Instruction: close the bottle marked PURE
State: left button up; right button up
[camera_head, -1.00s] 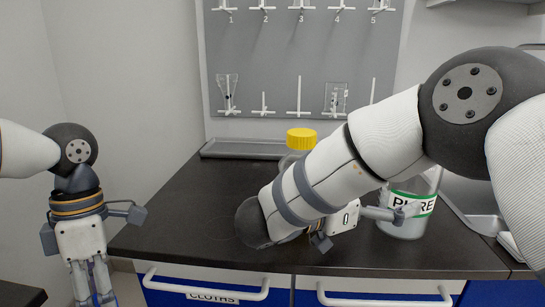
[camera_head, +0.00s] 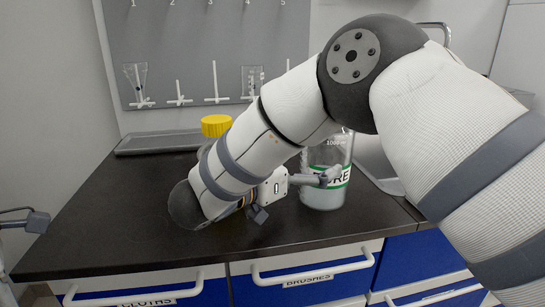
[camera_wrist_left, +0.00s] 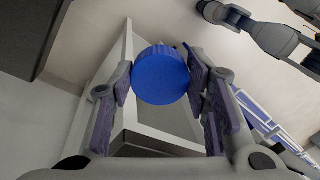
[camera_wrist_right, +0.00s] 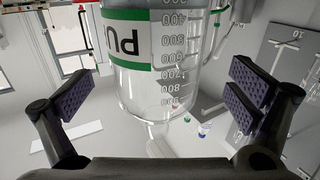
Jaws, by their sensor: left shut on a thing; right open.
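The clear glass bottle marked PURE (camera_head: 325,195) stands upright on the dark counter, with a green-edged label. My right arm hides its top in the head view. In the right wrist view the bottle (camera_wrist_right: 160,85) shows upside down, its label at the top. My right gripper (camera_wrist_right: 160,103) is open, with its fingers to either side of the bottle and a gap to each. It also shows in the head view (camera_head: 294,194). My left gripper (camera_wrist_left: 160,90) is shut on a blue screw cap (camera_wrist_left: 161,78).
A yellow-capped bottle (camera_head: 216,126) stands behind my right arm. A grey tray (camera_head: 160,143) lies at the back, below a numbered pegboard (camera_head: 200,50). A sink (camera_head: 375,160) is to the right. The left part of the counter (camera_head: 110,215) is clear.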

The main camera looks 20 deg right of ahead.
pick_arm(q)
jog(key=shift+r, duration=0.55)
pick_arm(e)
jog(key=x, duration=0.5)
jog(key=shift+s+d, duration=0.2)
jog(key=c, duration=1.7)
jog(key=shift+r, duration=0.1)
jog(key=shift+c, duration=1)
jog(key=shift+r, duration=0.1)
